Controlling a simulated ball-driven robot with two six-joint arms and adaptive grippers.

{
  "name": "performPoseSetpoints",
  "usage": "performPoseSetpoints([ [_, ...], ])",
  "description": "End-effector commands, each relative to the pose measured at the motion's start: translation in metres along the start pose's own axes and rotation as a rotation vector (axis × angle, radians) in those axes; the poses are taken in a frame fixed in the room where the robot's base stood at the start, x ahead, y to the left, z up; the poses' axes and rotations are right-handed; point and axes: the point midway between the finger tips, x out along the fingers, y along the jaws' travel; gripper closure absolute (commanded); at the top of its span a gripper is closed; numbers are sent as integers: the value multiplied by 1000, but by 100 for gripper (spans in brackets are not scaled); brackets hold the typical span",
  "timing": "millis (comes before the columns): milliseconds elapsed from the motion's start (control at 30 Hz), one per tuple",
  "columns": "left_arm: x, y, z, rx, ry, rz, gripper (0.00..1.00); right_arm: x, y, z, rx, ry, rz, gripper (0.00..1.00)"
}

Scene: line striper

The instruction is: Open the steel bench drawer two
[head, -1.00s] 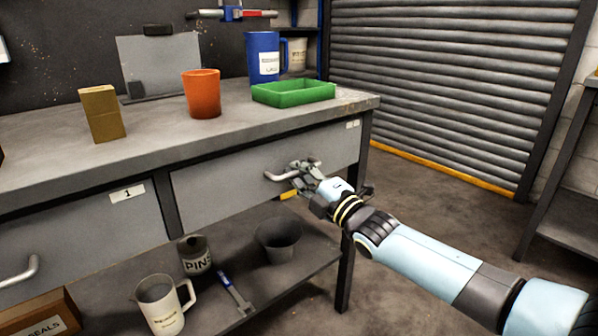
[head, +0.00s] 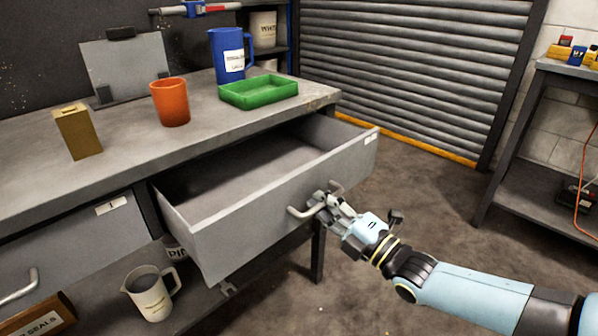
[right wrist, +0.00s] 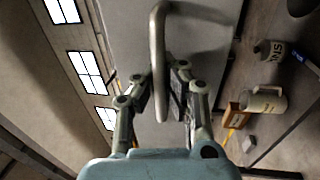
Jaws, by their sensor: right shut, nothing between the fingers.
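The right-hand steel bench drawer (head: 290,200) stands pulled well out from the bench, and its inside looks empty. Its small label (head: 371,139) is too small to read. Its bar handle (head: 302,212) is on the front and also shows in the right wrist view (right wrist: 158,60). My right gripper (head: 325,205) is at the handle, shut with nothing gripped, its fingers overlapping the bar in view. Contact with the bar cannot be told. The drawer marked 1 (head: 75,235) at the left is shut. My left gripper is not in view.
On the bench top (head: 215,125) stand a brown block (head: 78,133), an orange cup (head: 170,102), a green tray (head: 258,92) and a blue jug (head: 230,55). A white jug (head: 148,294) stands on the shelf below. Floor right of the drawer is clear.

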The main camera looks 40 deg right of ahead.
Motion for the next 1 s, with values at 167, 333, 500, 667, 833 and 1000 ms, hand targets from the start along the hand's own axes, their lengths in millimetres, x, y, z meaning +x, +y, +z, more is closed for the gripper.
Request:
performPoseSetpoints([
  [167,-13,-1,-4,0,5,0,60,-28,5,0,-1,0,-5,100],
  [333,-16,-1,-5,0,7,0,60,-38,6,0,-1,0,-3,100],
  [500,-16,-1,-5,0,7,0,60,-40,5,0,-1,0,-4,100],
  [667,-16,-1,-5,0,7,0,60,-40,5,0,-1,0,-4,100],
  [833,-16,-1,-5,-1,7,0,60,-40,5,0,-1,0,-3,83],
  [1000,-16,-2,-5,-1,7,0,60,-39,6,0,-1,0,-1,66],
])
